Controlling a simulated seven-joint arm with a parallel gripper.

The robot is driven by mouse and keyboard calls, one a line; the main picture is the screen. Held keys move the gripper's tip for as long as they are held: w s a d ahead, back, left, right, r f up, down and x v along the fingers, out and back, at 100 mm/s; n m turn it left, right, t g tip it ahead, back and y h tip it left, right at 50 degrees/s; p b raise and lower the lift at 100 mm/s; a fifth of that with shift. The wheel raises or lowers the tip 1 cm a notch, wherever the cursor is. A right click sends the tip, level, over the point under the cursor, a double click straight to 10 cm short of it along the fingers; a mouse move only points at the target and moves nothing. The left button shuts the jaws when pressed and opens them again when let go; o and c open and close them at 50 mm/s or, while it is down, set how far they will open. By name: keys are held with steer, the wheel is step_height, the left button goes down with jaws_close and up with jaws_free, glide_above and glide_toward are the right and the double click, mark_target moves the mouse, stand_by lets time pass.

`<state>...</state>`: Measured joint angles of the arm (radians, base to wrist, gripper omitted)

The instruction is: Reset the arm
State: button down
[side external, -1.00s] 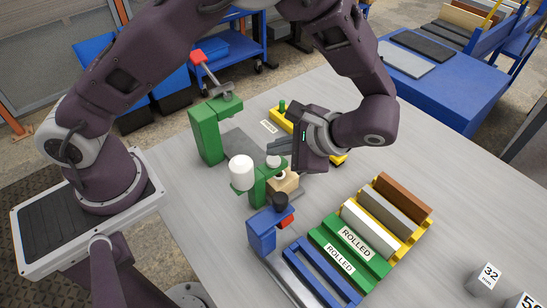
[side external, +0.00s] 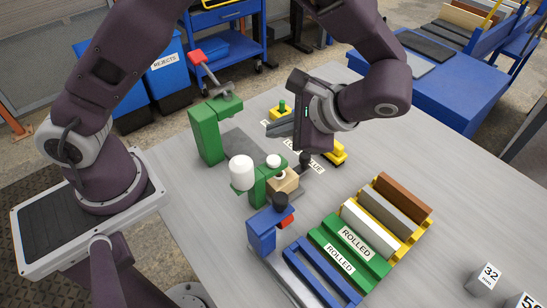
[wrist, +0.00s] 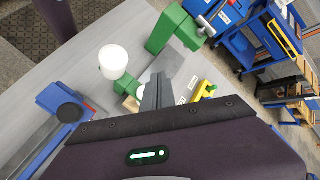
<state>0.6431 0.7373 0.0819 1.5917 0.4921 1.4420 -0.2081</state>
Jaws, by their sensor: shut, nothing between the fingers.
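My gripper (side external: 279,128) is shut and empty. It is up above the far part of the grey bench (side external: 430,170), in front of a yellow fixture (side external: 334,153) that it partly hides. In the wrist view its closed grey fingers (wrist: 158,92) point away over the bench, with nothing held between them. A tan block (side external: 285,180) sits at a small green fixture (side external: 260,190), below and apart from the fingers.
A green stand (side external: 207,138) with a red-handled lever and a white cylinder (side external: 241,172) are nearby. A blue clamp (side external: 262,232), green racks labelled ROLLED (side external: 350,245) and a yellow rack of boards (side external: 400,245) stand nearer.

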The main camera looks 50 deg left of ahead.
stand_by(0.4)
steer(key=s+a+r+n+t+h, duration=0.3)
steer(key=s+r+h, duration=0.1)
steer(key=s+r, duration=0.3)
steer(key=s+a+r+n+t+h, duration=0.2)
steer(key=s+r+n+t+h, duration=0.1)
steer(key=s, duration=0.5)
step_height(320, 180, up, 4)
steer(key=shift+a+f+n+t+h, duration=0.1)
steer(key=shift+a+n+t+h, duration=0.25)
steer(key=shift+t+h, duration=0.55)
